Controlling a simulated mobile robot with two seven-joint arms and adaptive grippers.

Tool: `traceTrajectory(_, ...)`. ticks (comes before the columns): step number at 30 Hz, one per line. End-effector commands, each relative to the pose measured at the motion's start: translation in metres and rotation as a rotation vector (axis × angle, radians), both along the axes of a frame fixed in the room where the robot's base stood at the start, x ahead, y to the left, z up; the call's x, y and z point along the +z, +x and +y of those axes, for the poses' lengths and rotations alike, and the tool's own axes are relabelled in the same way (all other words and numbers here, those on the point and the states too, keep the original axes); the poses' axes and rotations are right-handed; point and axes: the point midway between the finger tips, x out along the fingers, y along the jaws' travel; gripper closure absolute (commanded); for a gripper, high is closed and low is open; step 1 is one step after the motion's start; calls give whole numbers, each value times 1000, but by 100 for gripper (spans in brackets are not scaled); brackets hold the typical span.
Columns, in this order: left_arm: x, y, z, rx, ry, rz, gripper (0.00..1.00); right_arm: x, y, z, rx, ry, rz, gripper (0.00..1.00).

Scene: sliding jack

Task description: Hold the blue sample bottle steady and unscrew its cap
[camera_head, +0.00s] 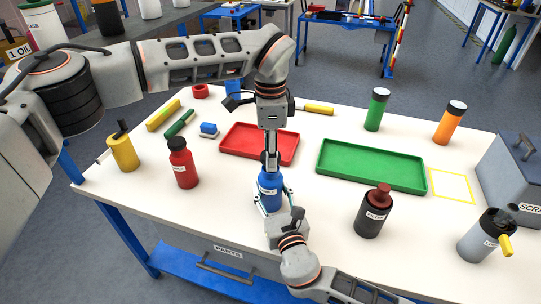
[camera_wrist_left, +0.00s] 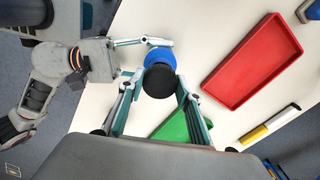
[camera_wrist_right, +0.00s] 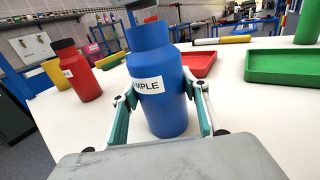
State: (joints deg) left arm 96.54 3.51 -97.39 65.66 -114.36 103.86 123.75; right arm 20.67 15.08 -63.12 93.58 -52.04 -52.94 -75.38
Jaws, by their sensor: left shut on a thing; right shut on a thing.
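The blue sample bottle (camera_head: 270,189) stands upright near the table's front edge, with a dark cap (camera_wrist_left: 160,81) on top in the left wrist view. My left gripper (camera_head: 271,157) points straight down over the bottle and is shut on the cap. My right gripper (camera_head: 271,194) comes from the front and is shut on the bottle's body. In the right wrist view the bottle (camera_wrist_right: 160,104) stands between the right fingers, its label partly readable as "MPLE". The cap is hard to make out there. Whether the cap is loose on its thread cannot be told.
A red tray (camera_head: 240,151) lies behind the bottle and a green tray (camera_head: 370,179) to its right. A red bottle (camera_head: 183,165) and a yellow can (camera_head: 122,150) stand left, a dark bottle (camera_head: 372,215) right. The tabletop between them is clear.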

Motion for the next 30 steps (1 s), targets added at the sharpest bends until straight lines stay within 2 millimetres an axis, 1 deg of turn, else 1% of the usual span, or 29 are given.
traceTrajectory(11, 3, 0, 0, 0, 0, -1, 92, -1, 0, 0, 1, 0, 1, 100)
traceTrajectory(14, 11, 1, 0, 1, -1, -3, 92, -1, 0, 0, 1, 1, 1, 100)
traceTrajectory(21, 38, 0, 0, 0, 0, -2, 92, -1, 0, 0, 1, 1, 1, 100)
traceTrajectory(28, 41, 0, 0, 0, 0, 0, 92, -1, 0, 0, 1, 1, 1, 100)
traceTrajectory(29, 41, 0, 0, 0, 0, 0, 92, -1, 0, 0, 1, 1, 1, 53)
traceTrajectory(30, 41, 0, 0, 0, 0, 0, 92, -1, 0, 0, 1, 1, 1, 42)
